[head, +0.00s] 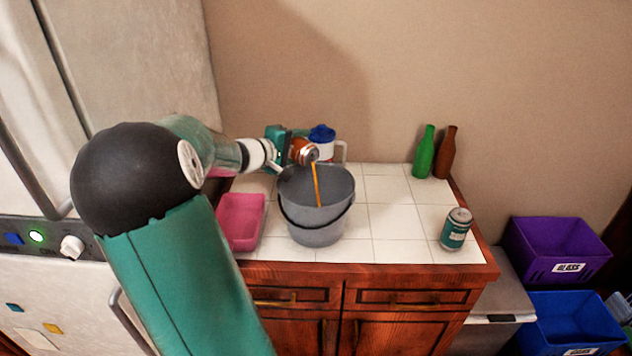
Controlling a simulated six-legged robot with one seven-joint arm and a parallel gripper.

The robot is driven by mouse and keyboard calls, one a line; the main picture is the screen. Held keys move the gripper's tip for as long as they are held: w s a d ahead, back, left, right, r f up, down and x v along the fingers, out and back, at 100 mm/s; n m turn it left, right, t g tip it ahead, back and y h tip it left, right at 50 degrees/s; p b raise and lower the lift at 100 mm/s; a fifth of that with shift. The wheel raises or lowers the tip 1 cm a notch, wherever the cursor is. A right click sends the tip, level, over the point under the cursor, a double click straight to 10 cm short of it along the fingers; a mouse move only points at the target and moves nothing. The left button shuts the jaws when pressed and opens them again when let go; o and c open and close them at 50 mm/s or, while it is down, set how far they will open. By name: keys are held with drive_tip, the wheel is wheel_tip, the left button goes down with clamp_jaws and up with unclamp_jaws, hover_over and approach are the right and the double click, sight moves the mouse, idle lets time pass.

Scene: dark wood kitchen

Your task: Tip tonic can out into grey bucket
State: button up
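My gripper (283,156) is shut on an orange-red can (303,152), tipped on its side above the back of the grey bucket (318,232). A thin orange stream (316,184) runs from the can's silver end down into the bucket. The bucket stands upright on the white tiled counter, its dark handle hanging at the front. A teal can with a silver top (456,229) stands upright on the counter's right side, apart from my gripper. I cannot read either can's label, so which one is tonic is unclear.
A pink tray (241,222) lies left of the bucket. A white jug with a blue lid (322,142) stands behind it. Green (424,153) and brown (445,153) bottles stand at the back right. Purple (557,250) and blue (568,322) bins are right of the counter.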

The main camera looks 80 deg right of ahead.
sight(306, 143)
drive_tip(key=shift+s+f+m, duration=0.1)
drive_tip(key=shift+f+m, duration=0.05)
drive_tip(key=shift+m, duration=0.25)
idle(0.3)
drive_tip(key=shift+s+a+r+m+t+h, duration=0.1)
drive_tip(key=shift+r+m+t+h, duration=0.3)
drive_tip(key=shift+m, duration=0.3)
idle(0.5)
drive_tip(key=shift+s+a+f+m, duration=0.15)
drive_tip(key=shift+s+f+m, duration=0.15)
drive_tip(key=shift+m, duration=0.3)
idle(0.4)
drive_tip(key=shift+s+a+r+m+t+h, duration=0.15)
drive_tip(key=shift+s+r+m+t+h, duration=0.2)
drive_tip(key=shift+m, duration=0.4)
drive_tip(key=shift+s+a+r+m+t+h, duration=0.2)
drive_tip(key=shift+r+m, duration=0.25)
drive_tip(key=shift+m, duration=0.3)
drive_tip(key=shift+s+r+m, duration=0.15)
drive_tip(key=shift+r+m, duration=0.05)
drive_tip(key=shift+m, duration=0.2)
idle(0.4)
idle(0.8)
drive_tip(key=n, duration=0.1)
drive_tip(key=w+f+n, duration=0.1)
drive_tip(key=shift+w+d+f+n+y, duration=0.15)
drive_tip(key=shift+w+d+n+y, duration=0.05)
drive_tip(key=shift+d+n+y, duration=0.15)
drive_tip(key=shift+f+n+g, duration=0.15)
drive_tip(key=shift+n+g, duration=0.1)
